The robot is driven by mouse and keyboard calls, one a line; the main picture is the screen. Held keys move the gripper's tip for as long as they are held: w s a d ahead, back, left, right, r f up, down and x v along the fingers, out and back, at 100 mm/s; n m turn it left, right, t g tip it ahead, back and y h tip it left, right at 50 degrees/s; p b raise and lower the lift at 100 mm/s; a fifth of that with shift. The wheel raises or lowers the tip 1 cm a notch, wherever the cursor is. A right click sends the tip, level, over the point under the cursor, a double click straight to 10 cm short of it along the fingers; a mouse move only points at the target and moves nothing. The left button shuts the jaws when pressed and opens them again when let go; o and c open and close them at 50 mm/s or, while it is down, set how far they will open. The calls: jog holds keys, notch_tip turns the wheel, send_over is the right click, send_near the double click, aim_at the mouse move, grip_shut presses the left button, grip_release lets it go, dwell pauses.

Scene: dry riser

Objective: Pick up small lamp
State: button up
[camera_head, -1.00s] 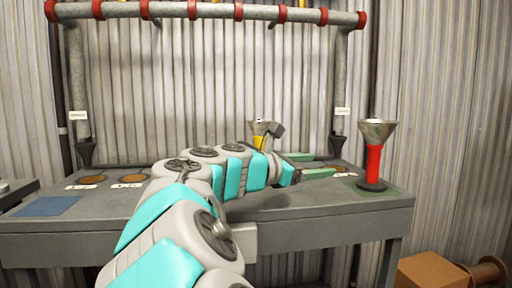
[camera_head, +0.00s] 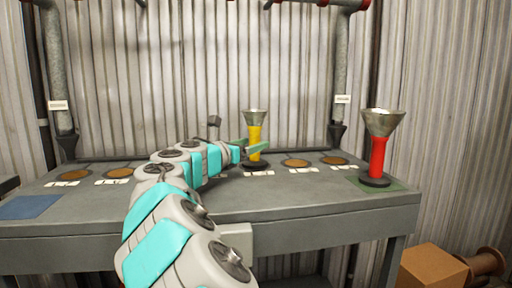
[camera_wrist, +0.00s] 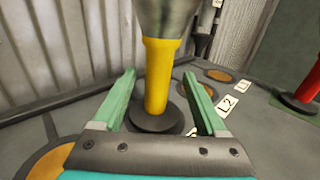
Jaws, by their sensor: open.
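A yellow lamp (camera_head: 255,137) with a metal cone top and dark round base stands upright on the grey bench. A red lamp (camera_head: 379,150) of like shape stands on a green patch at the bench's right end. My gripper (camera_head: 250,147) is open at the yellow lamp. In the wrist view, the green fingers (camera_wrist: 158,100) lie on either side of the yellow stem (camera_wrist: 158,75), with gaps between. The lamp's cone top is cut off by the frame there. The red lamp shows partly at the right edge (camera_wrist: 309,85).
The grey bench (camera_head: 290,205) has several brown round spots with white labels, one reading L2 (camera_wrist: 228,105). A blue patch (camera_head: 30,207) lies at the left end. Grey pipes (camera_head: 341,80) and a corrugated wall stand behind. A cardboard box (camera_head: 433,265) sits on the floor at right.

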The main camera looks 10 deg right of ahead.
jog(key=x, duration=0.5)
jog(key=shift+w+r, duration=0.1)
jog(key=shift+w, duration=0.1)
grip_shut()
dwell(0.4)
dwell(0.8)
